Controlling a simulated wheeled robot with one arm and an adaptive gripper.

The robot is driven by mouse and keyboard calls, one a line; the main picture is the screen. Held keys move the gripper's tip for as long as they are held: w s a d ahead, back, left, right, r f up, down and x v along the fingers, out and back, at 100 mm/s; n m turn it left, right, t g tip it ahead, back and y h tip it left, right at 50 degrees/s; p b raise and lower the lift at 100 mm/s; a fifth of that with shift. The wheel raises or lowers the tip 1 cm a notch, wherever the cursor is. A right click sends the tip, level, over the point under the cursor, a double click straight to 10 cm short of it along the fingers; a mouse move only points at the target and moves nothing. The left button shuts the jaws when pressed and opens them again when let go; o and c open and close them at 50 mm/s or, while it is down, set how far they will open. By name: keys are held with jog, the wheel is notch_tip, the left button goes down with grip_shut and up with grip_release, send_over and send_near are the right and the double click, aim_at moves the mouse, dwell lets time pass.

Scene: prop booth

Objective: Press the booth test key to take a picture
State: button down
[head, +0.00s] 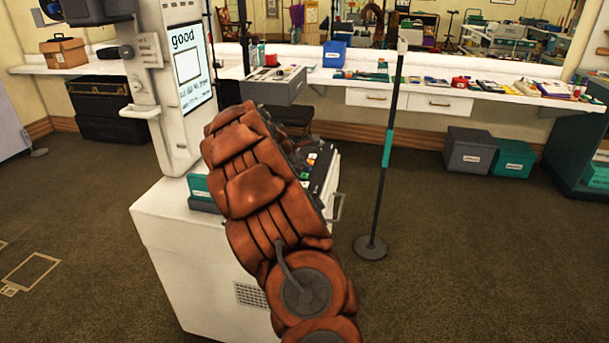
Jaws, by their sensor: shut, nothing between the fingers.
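The white booth machine (175,80) stands left of centre, on a white cabinet (195,255). Its screen (187,68) reads "good" above an empty framed box and smaller text that I cannot read. A dark control panel (325,172) with small coloured keys lies on the cabinet top, largely covered by my brown padded arm. I cannot tell which key is the test key. My arm reaches up across the cabinet, and its far end bends away behind its own links. My gripper and its fingertips are hidden there, so no contact with a key shows.
A thin dark pole (386,150) on a round base stands right of the cabinet. A long white counter (440,88) with small items runs along the back. A grey bin (470,150) and teal bin (513,158) sit beneath it. The carpet at right is clear.

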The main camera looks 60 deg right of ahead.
aim_at(304, 176)
jog(key=shift+r+p, duration=1.9)
jog(key=shift+r, duration=0.65)
jog(key=s+a+r+m+y+p, duration=0.1)
jog(key=s+a+r+m+p, duration=0.15)
jog(key=a, duration=0.75)
jog(key=s+a+r+m+y+p, duration=0.15)
jog(key=a+r, duration=0.25)
jog(key=a, duration=0.6)
jog(key=s+a+r+m+y+p, duration=0.2)
jog(key=s+a+r, duration=0.1)
jog(key=a, duration=0.7)
jog(key=s+a+m+y+p, duration=0.1)
jog(key=s+a+y+p, duration=0.1)
jog(key=s+a, duration=0.7)
jog(key=s+a+m+g+y+p, duration=0.1)
jog(key=s+a+y+p, duration=0.1)
jog(key=s+a, duration=0.8)
jog(key=a, duration=0.7)
jog(key=shift+r+y+p, duration=0.3)
jog(key=shift+y+p, duration=0.05)
